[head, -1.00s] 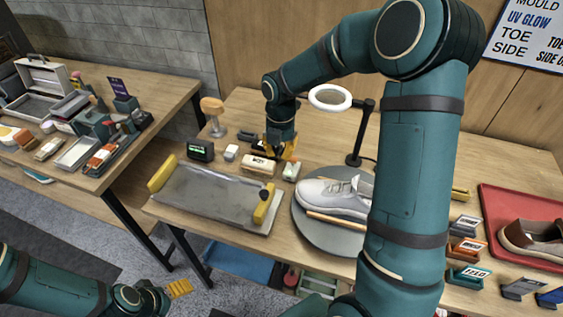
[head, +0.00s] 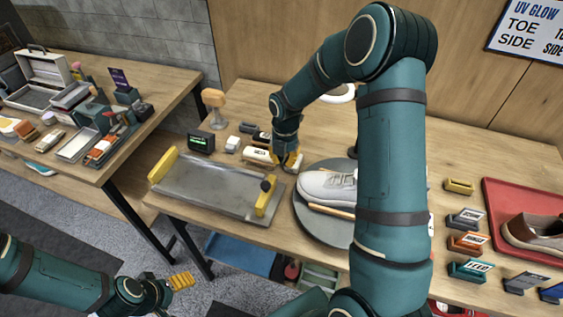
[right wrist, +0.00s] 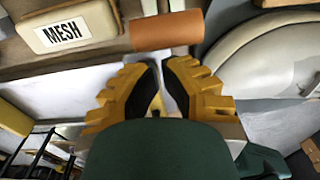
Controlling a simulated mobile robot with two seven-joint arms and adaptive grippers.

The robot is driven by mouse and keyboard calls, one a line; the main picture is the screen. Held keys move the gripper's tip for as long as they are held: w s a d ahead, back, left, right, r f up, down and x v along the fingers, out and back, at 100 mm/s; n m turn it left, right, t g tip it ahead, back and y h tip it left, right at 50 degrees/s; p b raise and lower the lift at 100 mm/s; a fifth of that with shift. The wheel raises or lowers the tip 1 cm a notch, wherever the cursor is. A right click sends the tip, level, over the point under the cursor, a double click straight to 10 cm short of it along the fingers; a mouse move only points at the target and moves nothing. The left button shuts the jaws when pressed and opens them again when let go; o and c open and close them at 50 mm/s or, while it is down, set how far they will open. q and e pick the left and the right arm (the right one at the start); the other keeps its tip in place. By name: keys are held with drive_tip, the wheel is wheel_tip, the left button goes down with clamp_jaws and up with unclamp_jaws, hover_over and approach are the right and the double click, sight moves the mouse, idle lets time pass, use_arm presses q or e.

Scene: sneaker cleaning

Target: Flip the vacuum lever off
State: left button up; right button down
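The grey metal tray (head: 205,189) with yellow end bars lies at the front left of the middle table. A small dark knob (head: 267,185) stands at its right yellow bar (head: 266,201); I cannot tell surely whether this is the vacuum lever or which way it is set. My right gripper (head: 288,163) hangs above and beyond the tray's right end, apart from the knob. In the right wrist view its yellow fingers (right wrist: 160,68) nearly meet at the tips, with nothing seen held. My left gripper (head: 182,281) is low at the left, over the floor; its finger gap is hidden.
A white sneaker (head: 326,185) sits on a round grey stand (head: 318,226) right of the tray. The MESH block (right wrist: 68,30) and an orange-brown block (right wrist: 167,31) lie near my right fingers. A black display box (head: 201,142) stands behind the tray. My right arm hides part of the table.

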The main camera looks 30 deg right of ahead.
drive_tip(key=shift+w+d+r, duration=0.15)
drive_tip(key=shift+w+d, duration=0.15)
drive_tip(key=shift+d, duration=0.05)
drive_tip(key=shift+r, duration=0.1)
drive_tip(key=shift+w+d+r+y+p, duration=0.2)
drive_tip(key=shift+y+p, duration=0.1)
drive_tip(key=shift+p, duration=0.35)
drive_tip(key=shift+g, duration=0.3)
